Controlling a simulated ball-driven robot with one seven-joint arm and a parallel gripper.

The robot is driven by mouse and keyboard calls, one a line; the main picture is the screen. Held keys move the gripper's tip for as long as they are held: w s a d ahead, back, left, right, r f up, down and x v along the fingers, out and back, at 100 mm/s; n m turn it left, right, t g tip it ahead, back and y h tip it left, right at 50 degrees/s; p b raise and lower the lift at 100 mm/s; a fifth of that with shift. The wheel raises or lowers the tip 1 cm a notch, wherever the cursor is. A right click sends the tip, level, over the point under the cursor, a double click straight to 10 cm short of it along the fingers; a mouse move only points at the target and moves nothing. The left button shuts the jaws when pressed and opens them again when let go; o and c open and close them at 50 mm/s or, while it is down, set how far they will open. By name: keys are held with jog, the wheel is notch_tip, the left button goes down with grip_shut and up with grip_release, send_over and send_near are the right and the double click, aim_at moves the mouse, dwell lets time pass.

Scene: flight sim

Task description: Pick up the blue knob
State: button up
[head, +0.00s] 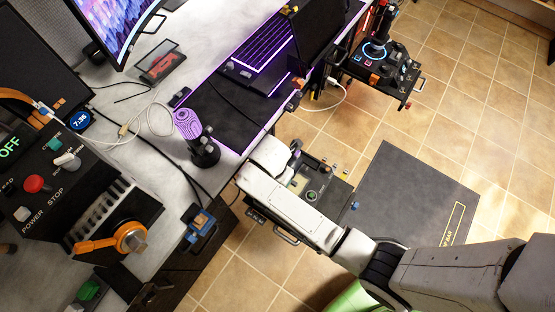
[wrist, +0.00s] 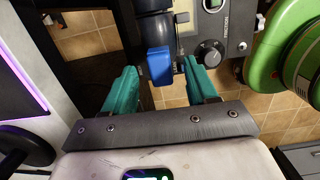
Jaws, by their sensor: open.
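In the wrist view, a blue knob (wrist: 159,66) with a blocky shape sits in front of dark, rounded parts. My gripper (wrist: 161,76) is open, with one teal finger on each side of the knob in the picture. Gaps show between the knob and both fingers, and the right finger is nearer to it. I cannot tell how deep the knob lies between the fingertips. In the head view, my arm reaches over the desk's edge beside a control panel (head: 328,188), and the fingers are hard to make out. A small blue part (head: 355,206) shows at that panel's right side.
A panel marked friction with a round black knob (wrist: 209,54) is just beyond the right finger. A green round part (wrist: 285,50) stands at the right. In the head view, a purple-topped joystick (head: 188,124) and a keyboard (head: 263,50) are on the desk. Tiled floor is open at right.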

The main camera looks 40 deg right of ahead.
jog(key=shift+d+f, duration=0.1)
jog(key=shift+f, duration=1)
jog(key=c, duration=1)
